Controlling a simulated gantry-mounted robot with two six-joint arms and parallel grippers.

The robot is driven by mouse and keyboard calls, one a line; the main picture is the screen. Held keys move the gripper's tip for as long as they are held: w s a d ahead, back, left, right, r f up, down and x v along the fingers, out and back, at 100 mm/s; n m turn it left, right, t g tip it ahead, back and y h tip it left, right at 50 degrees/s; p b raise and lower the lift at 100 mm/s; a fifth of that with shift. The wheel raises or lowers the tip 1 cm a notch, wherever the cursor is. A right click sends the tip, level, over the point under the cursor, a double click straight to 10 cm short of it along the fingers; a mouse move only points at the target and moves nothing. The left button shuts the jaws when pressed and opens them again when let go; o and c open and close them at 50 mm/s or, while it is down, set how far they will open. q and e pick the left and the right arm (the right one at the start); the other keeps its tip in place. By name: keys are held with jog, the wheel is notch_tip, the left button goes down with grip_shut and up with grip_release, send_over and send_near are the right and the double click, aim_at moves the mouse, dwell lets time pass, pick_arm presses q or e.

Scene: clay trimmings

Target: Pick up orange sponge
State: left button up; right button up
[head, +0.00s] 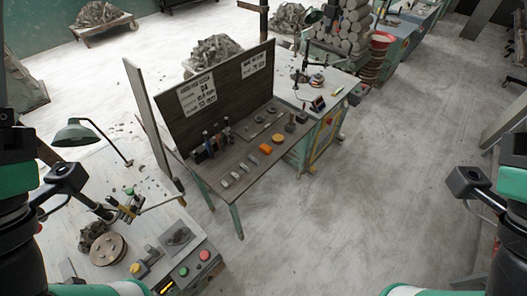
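An orange sponge (266,149) lies on the dark wooden worktable (225,190), near the middle of its front half. A smaller yellow-orange piece (278,138) lies just behind it to the right. Parts of my two arms show at the left and right edges of the head view, well apart from the sponge. I cannot make out the fingers of either gripper. Nothing hides the sponge.
Several grey blocks (236,175) lie left of the sponge, and small bottles (208,142) stand behind them. A dark backboard (228,95) with paper signs rises behind the table. A bench with buttons (204,255) stands at front left. The floor (320,230) at front right is clear.

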dwell(0.4)
pick_arm(q)
jog(key=o, duration=0.7)
